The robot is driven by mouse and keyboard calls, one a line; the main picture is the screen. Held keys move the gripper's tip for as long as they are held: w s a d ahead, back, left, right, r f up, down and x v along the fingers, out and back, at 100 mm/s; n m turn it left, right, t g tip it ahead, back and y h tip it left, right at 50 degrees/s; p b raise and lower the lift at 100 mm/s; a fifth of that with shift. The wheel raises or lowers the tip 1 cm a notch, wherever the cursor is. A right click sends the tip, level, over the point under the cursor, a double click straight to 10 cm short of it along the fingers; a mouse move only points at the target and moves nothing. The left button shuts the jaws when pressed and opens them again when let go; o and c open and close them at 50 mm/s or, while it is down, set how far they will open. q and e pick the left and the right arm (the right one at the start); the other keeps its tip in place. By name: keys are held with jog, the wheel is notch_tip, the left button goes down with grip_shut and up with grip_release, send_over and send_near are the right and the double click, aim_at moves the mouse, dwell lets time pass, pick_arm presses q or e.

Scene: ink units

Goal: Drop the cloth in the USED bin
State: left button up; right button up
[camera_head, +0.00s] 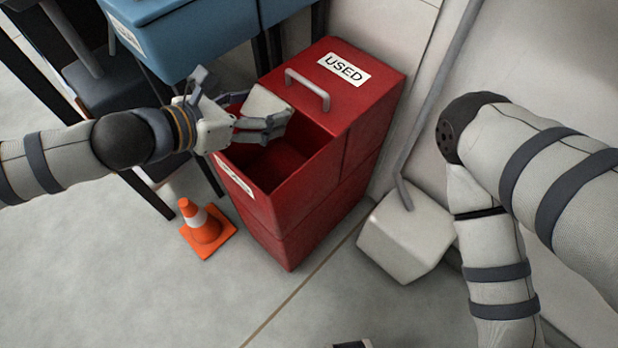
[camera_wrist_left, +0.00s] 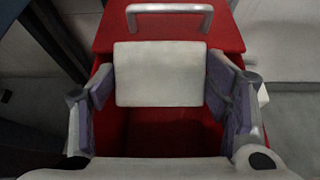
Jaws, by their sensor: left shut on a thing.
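The cloth (camera_head: 265,106) is a pale, flat, squarish piece. My left gripper (camera_head: 268,122) is shut on it and holds it above the open front part of the red USED bin (camera_head: 325,190). In the left wrist view the cloth (camera_wrist_left: 158,73) sits between the two fingers of my left gripper (camera_wrist_left: 160,88), with the bin's dark red inside below it. The bin (camera_wrist_left: 228,32) has a grey handle and a white USED label on its top. The cloth hides part of the opening's back edge. My right gripper is out of view; only its arm shows.
A blue bin (camera_head: 190,40) stands behind at the upper left. An orange cone (camera_head: 205,232) stands on the floor left of the red bin. A pale block with a pole (camera_head: 405,235) stands to its right.

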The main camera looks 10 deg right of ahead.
pick_arm(q)
notch_tip(320, 180, down, 3)
jog(key=shift+r+b, duration=0.2)
jog(key=shift+b, duration=0.45)
jog(key=shift+r, duration=0.15)
jog(key=o, duration=1.1)
jog(key=v, duration=1.2)
